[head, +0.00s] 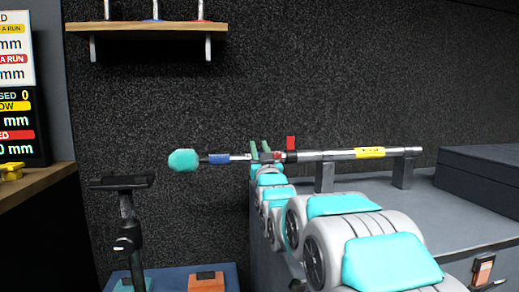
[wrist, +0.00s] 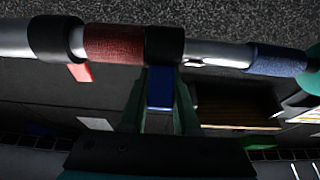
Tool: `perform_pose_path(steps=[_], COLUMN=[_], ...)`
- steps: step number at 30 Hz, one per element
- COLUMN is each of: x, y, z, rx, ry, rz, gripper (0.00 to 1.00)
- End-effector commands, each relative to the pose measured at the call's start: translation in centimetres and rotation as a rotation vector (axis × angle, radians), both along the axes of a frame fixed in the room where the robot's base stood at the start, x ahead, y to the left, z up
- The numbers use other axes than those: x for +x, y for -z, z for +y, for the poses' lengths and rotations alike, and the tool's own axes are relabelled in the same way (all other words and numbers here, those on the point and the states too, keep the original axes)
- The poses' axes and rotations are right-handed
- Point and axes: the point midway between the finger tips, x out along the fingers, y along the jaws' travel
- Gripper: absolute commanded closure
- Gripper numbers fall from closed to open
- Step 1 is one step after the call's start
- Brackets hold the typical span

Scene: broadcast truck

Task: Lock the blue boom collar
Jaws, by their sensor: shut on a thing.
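The boom pole lies level across the head view, with a teal microphone head (head: 183,160) at its left end. It carries a blue sleeve (head: 219,159) and a yellow sleeve (head: 369,153). In the wrist view a red sleeve (wrist: 113,42) sits between two black collars. The black collar at its right (wrist: 165,45) has a blue lever (wrist: 160,90), which I take as the blue boom collar. My gripper (head: 261,147) is at this collar, its green fingers either side of the blue lever, shut on it. In the head view my fingers hide the lever.
The other black collar (head: 290,157) has an upright red lever (head: 291,143). Grey supports (head: 325,177) hold the pole above a grey counter (head: 455,215). A black stand (head: 125,215) is at left, below the microphone end. A wooden shelf (head: 145,27) is on the wall.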

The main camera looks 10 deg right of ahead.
Motion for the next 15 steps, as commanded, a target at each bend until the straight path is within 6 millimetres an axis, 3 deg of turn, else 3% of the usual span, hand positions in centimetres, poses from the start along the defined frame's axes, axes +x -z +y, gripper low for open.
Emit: perform_pose_path(steps=[5, 15], x=[0.0, 0.0], y=[0.0, -0.04], z=[0.01, 0.01], rx=[0.0, 0.0], ry=[0.0, 0.0], rz=[0.0, 0.002], gripper=[1.0, 1.0])
